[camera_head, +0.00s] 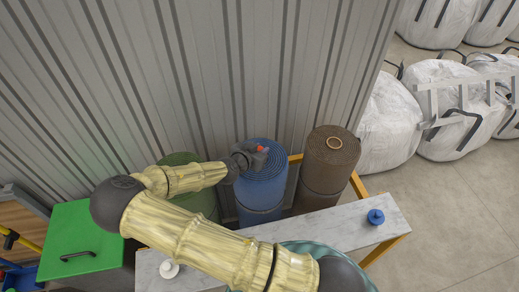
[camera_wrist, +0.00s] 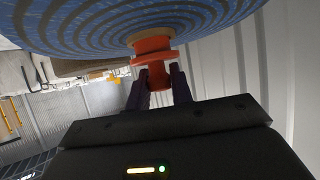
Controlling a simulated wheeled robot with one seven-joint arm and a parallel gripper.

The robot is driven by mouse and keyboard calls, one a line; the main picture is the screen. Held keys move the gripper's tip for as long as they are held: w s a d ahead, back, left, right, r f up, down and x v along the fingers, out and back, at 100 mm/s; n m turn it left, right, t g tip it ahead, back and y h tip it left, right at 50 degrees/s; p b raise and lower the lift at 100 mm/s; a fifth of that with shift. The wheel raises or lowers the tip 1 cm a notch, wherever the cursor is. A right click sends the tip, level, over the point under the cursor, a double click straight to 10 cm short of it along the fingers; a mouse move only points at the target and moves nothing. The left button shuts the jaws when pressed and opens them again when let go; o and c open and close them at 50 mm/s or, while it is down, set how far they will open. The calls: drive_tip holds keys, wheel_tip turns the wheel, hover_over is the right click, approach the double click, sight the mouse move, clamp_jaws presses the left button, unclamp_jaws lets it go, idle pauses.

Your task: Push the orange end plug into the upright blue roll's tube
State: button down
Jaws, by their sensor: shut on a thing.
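The blue roll (camera_head: 260,197) stands upright between a green roll and a brown roll. Its spiral end face fills the top of the wrist view (camera_wrist: 215,25), with a tan tube rim (camera_wrist: 136,37) partly showing. My gripper (camera_wrist: 160,78) is shut on the orange end plug (camera_wrist: 157,59), holding its stem between two dark fingers. The plug's nose is at the tube mouth, and its flange stands apart from the roll face. Whether the nose is inside the tube is hard to tell.
The brown roll (camera_head: 325,170) with an open tan tube is close on the right, the green roll (camera_head: 188,158) on the left. A corrugated wall (camera_head: 220,70) rises behind. A pale bench (camera_head: 345,225) in front carries a blue plug (camera_head: 375,216) and a white plug (camera_head: 169,268).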

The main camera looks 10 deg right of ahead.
drive_tip(key=shift+f+b, duration=0.5)
drive_tip(key=shift+f, duration=0.15)
drive_tip(key=c, duration=1.1)
unclamp_jaws()
drive_tip(key=shift+c, duration=0.2)
drive_tip(key=shift+s+a, duration=0.1)
drive_tip(key=b+v, duration=0.2)
drive_tip(key=v, duration=1.5)
